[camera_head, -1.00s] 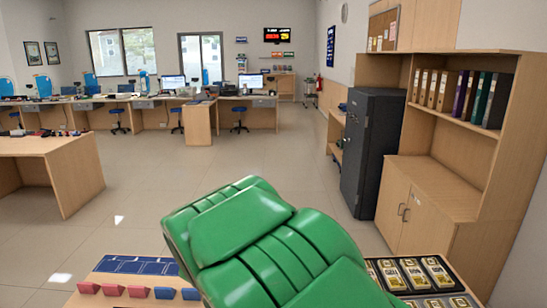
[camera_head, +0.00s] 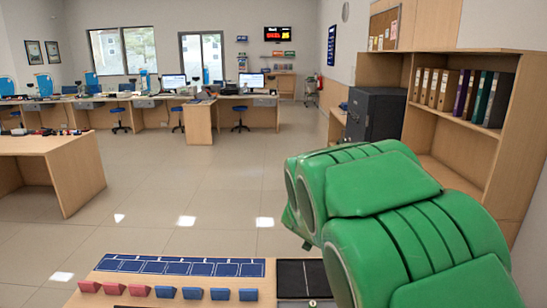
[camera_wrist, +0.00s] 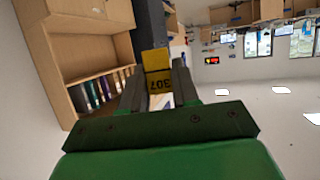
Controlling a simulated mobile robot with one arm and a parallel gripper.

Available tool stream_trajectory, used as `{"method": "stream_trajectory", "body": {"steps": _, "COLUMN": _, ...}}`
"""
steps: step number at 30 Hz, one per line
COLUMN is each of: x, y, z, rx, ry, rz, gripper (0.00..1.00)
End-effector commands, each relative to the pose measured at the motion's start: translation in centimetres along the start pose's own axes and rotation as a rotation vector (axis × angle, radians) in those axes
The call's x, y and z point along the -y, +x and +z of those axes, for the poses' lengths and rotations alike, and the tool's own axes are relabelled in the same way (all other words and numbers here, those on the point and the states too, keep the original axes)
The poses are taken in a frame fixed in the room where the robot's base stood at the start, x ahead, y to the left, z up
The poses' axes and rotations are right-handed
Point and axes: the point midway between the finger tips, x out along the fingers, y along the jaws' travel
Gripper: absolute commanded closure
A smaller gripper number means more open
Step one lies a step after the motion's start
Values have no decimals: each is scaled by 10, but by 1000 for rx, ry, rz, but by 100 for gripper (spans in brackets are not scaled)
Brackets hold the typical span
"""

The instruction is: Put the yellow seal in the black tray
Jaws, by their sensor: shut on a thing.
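The yellow seal (camera_wrist: 157,60), marked with dark digits, is in the wrist view, between the fingertips of my gripper (camera_wrist: 160,80). The gripper is shut on it and holds it up in the air. The head view does not show the seal or the fingers; my green arm fills the right side there. A black tray (camera_head: 300,271) with a thin divider lies on the counter, left of my arm in the head view. Its visible black part looks empty, and its right side is hidden behind my arm.
On the counter, a blue strip of marked squares (camera_head: 180,267) lies left of the tray. Several red blocks (camera_head: 113,288) and blue blocks (camera_head: 192,293) stand in a row in front of it. A shelf with binders (camera_head: 470,95) and a dark safe (camera_head: 372,113) stand beyond.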

Motion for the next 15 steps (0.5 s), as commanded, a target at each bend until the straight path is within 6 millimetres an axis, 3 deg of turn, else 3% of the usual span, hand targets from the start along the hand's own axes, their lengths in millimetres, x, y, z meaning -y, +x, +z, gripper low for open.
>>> {"method": "stream_trajectory", "body": {"steps": 10, "x": -6, "y": 1, "z": -3, "rx": 0, "ry": 2, "rz": 3, "gripper": 98}}
{"method": "stream_trajectory", "body": {"steps": 15, "x": 6, "y": -1, "z": 3, "rx": 1, "ry": -3, "rz": -5, "gripper": 98}}
